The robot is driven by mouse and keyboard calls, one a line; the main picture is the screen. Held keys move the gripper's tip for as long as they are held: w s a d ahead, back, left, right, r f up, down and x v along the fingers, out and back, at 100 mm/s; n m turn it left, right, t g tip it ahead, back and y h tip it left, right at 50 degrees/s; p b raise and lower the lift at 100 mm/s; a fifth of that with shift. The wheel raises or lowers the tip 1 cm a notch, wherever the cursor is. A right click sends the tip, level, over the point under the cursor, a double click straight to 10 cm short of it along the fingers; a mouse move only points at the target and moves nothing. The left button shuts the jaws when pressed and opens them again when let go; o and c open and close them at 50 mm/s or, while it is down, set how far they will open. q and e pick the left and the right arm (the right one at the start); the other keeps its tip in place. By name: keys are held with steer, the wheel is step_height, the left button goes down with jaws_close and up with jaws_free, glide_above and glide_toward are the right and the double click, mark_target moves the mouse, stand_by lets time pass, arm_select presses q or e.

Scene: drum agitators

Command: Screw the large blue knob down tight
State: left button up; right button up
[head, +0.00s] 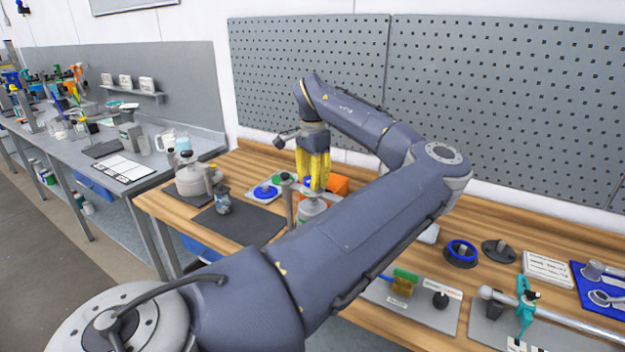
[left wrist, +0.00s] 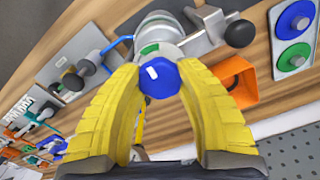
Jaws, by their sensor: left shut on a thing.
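A blue knob (left wrist: 161,79) with a white mark on its top sits between the two yellow fingers of my left gripper (left wrist: 163,88) in the left wrist view. The fingers are closed on its sides. A light grey drum-like body with a green band (left wrist: 150,49) shows just beyond the knob. In the head view my left gripper (head: 315,187) points down over this grey vessel (head: 312,209) on the wooden bench. The fingers hide most of the knob there. I cannot tell whether the knob is seated fully. My right gripper is not in view.
An orange open box (left wrist: 236,82) stands close beside the gripper. A panel with blue and green discs (left wrist: 293,40) is near it. A grey clamp arm (left wrist: 208,32) reaches beside the vessel. A dark mat (head: 240,224) and a small jar (head: 223,201) lie left of the vessel.

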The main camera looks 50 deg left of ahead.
arm_select(q)
steer(key=shift+r, duration=0.1)
stand_by(0.3)
steer(key=o, duration=1.3)
steer(key=shift+o, duration=0.2)
step_height(320, 180, up, 12)
